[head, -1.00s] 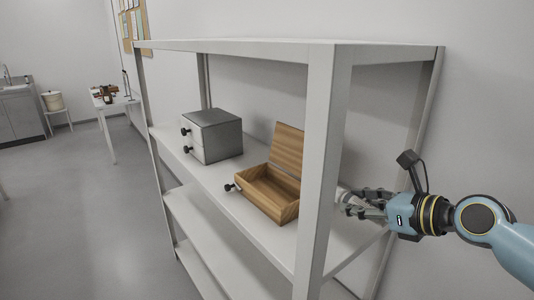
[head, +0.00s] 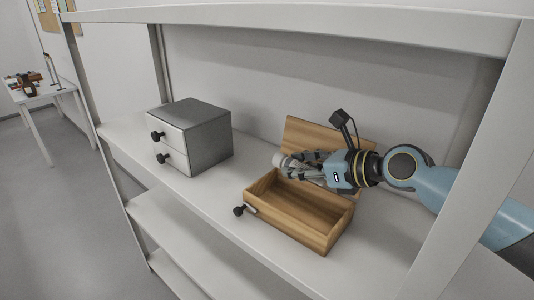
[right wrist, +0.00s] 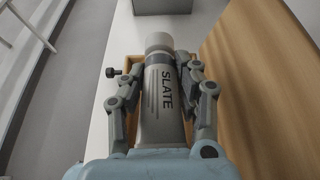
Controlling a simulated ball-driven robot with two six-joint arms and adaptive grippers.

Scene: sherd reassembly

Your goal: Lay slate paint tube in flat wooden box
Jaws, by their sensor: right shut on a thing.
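The slate paint tube is grey with the word SLATE on it and a pale cap; it fills the middle of the right wrist view (right wrist: 160,100). My right gripper (head: 296,165) is shut on it, with fingers along both sides of the tube. In the head view the tube's pale cap (head: 280,160) sticks out past the fingertips. The flat wooden box (head: 326,240) stands on the shelf with its lid raised at the back. The gripper and tube are above the box's back left part. The visible box floor is bare. My left gripper is out of view.
A grey two-drawer cabinet (head: 210,140) with black knobs stands left of the box on the white shelf (head: 215,195). A shelf post (head: 470,190) rises at the right, near my right arm. A black knob (head: 239,211) sits at the box's front left.

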